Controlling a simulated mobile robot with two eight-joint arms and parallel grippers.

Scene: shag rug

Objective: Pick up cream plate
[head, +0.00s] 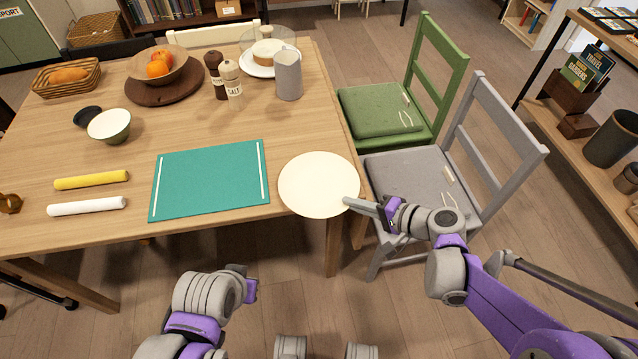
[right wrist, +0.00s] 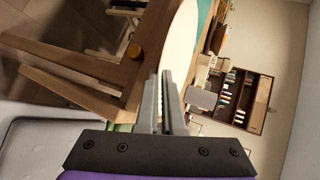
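The cream plate (head: 318,184) is at the table's front right corner, beside the teal mat, its rim reaching past the table edge. I cannot tell whether it rests on the table or is slightly raised. My right gripper (head: 350,203) is at the plate's right front rim, its fingers close together on the rim. In the right wrist view the plate (right wrist: 180,45) runs down to between the narrow fingers (right wrist: 164,90). My left gripper (head: 250,288) is low in front of the table, away from the plate; its fingers are not clearly seen.
The wooden table (head: 60,228) also holds a teal mat (head: 210,180), a yellow roll (head: 92,180), a white roll (head: 87,206), a bowl (head: 112,130), shakers and a pitcher (head: 288,78). A grey chair (head: 415,175) and a green chair (head: 385,108) stand close at the right.

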